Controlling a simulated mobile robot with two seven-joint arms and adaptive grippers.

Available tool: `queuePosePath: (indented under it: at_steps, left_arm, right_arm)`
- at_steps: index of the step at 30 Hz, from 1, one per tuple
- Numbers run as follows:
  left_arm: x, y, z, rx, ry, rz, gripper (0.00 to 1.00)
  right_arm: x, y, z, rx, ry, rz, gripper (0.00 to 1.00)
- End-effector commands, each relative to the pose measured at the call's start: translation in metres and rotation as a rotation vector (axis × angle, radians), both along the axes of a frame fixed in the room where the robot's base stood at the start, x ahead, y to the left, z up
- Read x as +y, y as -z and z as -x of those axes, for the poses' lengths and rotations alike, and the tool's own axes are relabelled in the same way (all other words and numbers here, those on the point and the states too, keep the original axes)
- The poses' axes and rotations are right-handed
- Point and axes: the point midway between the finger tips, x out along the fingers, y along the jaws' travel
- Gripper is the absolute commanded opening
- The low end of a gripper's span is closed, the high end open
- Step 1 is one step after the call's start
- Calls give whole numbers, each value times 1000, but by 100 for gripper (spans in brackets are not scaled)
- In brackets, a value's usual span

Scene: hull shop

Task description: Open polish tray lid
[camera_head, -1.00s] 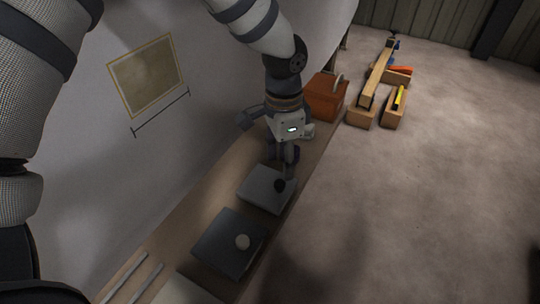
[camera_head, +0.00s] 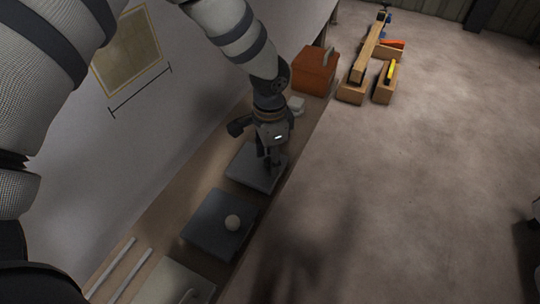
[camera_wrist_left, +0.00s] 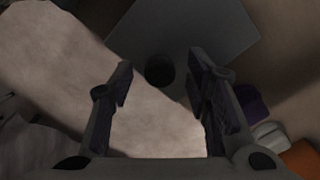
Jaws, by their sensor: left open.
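Two flat dark grey lidded trays lie on a narrow wooden bench. The nearer lid (camera_head: 212,226) has a cream round knob (camera_head: 232,222). The farther lid (camera_head: 243,169) is under my left gripper (camera_head: 271,168); it also shows in the left wrist view (camera_wrist_left: 190,25). Its dark knob (camera_wrist_left: 160,70) lies between the open fingers of my left gripper (camera_wrist_left: 161,72) in that view. Contact with the knob cannot be told. The gripper hides this knob in the head view. Both lids look flat and shut. I cannot tell which is the polish tray. My right gripper is not in view.
An orange-brown box (camera_head: 313,72) with a handle stands farther along the bench, with a small white item (camera_head: 296,105) before it. Pale rods (camera_head: 128,276) lie at the near end. A pale wall rises on the left.

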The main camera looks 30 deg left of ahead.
Motion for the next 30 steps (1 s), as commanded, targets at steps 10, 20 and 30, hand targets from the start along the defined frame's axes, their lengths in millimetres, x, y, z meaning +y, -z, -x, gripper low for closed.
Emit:
queuePosePath:
  at_steps: [10, 20, 30]
  left_arm:
    - [0, 0, 0, 0, 0, 0, 0]
    - [51, -3, 2, -4, -7, 1, 0]
    - [110, 0, 6, 0, -1, 0, 0]
  right_arm:
    - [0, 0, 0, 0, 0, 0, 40]
    - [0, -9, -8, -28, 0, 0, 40]
    - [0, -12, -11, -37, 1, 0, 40]
